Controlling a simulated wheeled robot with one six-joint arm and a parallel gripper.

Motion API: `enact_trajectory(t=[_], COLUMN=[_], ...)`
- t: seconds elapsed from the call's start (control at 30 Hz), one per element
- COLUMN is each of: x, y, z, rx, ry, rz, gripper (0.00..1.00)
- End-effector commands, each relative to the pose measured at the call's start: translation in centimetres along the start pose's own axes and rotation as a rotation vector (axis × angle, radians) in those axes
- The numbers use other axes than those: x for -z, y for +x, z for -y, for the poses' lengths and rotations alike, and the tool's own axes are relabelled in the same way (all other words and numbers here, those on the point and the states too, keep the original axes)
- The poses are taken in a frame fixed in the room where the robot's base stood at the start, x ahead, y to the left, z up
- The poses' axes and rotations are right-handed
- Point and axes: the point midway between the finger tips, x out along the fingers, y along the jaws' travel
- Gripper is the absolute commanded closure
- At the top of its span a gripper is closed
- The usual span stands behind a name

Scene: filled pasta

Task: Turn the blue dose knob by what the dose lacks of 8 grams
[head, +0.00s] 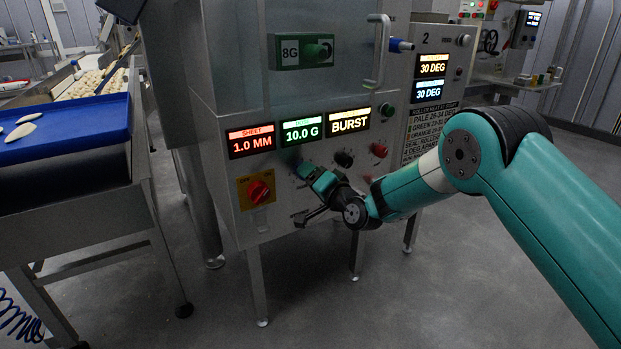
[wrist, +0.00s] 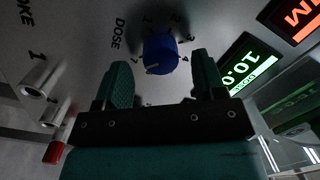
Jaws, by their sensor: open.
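The blue dose knob (wrist: 160,54) sits on the steel panel in the wrist view, beside the word DOSE and a ring of numbers. A pale pointer line shows on its face. My gripper (wrist: 163,72) is open, with one finger on each side of the knob and a visible gap on both sides. In the head view my gripper (head: 308,172) is at the panel below the dose display and hides the knob. The green dose display (head: 302,131) reads 10.0 G, and it also shows in the wrist view (wrist: 238,75). A green plate (head: 290,51) above reads 8G.
The sheet display (head: 251,140) reads 1.0 MM; another display (head: 349,121) reads BURST. A red switch (head: 260,188) is left of my gripper. A black knob (head: 343,159) and red button (head: 379,150) are to its right. A blue conveyor (head: 65,130) stands left.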

Motion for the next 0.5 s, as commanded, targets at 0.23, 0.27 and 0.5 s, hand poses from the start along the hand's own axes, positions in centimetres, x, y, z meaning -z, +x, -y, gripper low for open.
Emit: enact_trajectory(t=[0.23,0.27,0.5], x=[0.03,0.03,0.05], y=[1.12,1.13,1.09], z=[0.05,0.05,0.04], rx=[0.0,-0.001,-0.001], ry=[0.002,0.002,0.002], rz=[-0.001,-0.001,-0.001], gripper=[0.36,0.36,0.52])
